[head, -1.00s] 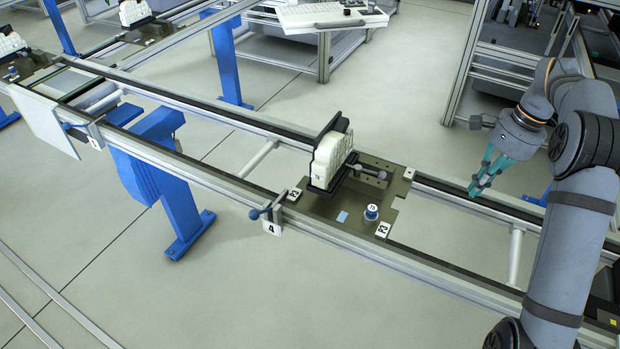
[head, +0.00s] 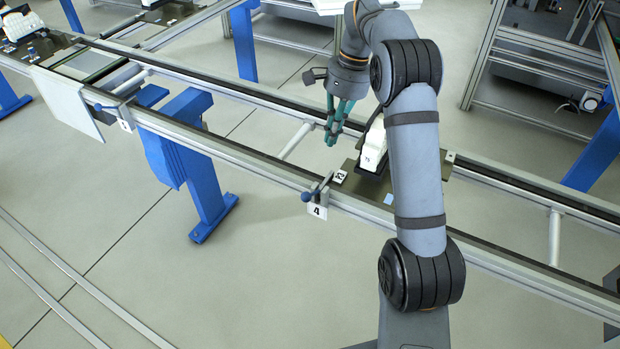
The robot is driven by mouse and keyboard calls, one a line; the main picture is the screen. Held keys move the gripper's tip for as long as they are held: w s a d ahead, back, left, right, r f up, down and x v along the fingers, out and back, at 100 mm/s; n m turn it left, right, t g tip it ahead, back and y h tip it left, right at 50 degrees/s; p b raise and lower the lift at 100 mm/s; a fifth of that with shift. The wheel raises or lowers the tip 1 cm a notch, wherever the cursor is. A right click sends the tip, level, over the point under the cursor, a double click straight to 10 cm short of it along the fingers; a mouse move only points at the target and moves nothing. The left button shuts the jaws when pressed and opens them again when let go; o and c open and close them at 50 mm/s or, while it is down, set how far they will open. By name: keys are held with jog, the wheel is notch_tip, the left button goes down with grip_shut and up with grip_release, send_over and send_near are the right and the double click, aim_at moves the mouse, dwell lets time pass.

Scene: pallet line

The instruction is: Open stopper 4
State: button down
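Stopper 4 (head: 318,193) is on the near rail of the conveyor, with a blue-knobbed lever above a white label reading 4. A dark pallet (head: 434,191) stands on the rails just right of the stopper, carrying a white block (head: 373,148) in a dark holder. My arm hides much of the pallet. My gripper (head: 332,138) has teal fingers pointing down, above the conveyor, up and beyond stopper 4 in the picture. It touches nothing I can see. The fingers look close together, but their gap is unclear.
Another stopper with a blue knob (head: 99,107) sits further left on the near rail, by a light panel (head: 66,102). More loaded pallets stand at the top left. The rail left of stopper 4 is clear. A metal frame (head: 482,54) stands at the right.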

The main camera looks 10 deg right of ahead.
send_near(314, 194)
jog(key=w+f, duration=0.1)
jog(key=f, duration=0.1)
jog(key=shift+s+a+f+p, duration=0.8)
jog(key=shift+a+f+p, duration=0.1)
jog(key=shift+a+p, duration=0.15)
jog(key=shift+b, duration=0.3)
